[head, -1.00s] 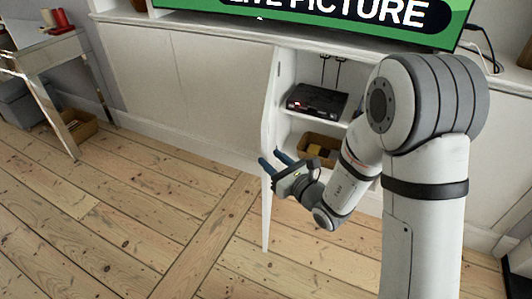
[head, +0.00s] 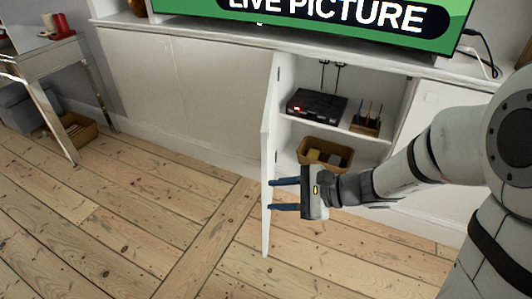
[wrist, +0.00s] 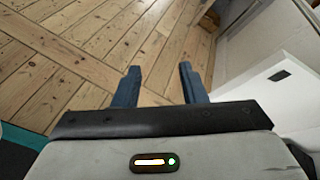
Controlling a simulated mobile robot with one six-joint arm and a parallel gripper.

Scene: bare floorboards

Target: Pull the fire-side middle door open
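The white middle door (head: 267,160) of the low cabinet stands swung out from the cabinet front, seen nearly edge-on in the head view. My gripper (head: 272,195) is on its inner side, in front of the open compartment. Its two blue fingers are apart with nothing between them, and they point left at the door. The fingertips look very close to the door or against it; I cannot tell if they touch. In the wrist view the open fingers (wrist: 158,85) have floorboards beyond them. A white panel (wrist: 275,105) is at the right there.
The open compartment holds a black box (head: 316,104), a small device with antennas (head: 366,122) and a basket (head: 325,152) with items. A screen (head: 400,18) stands on top. A side table (head: 45,75) is at the left. The floor left of the door is clear.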

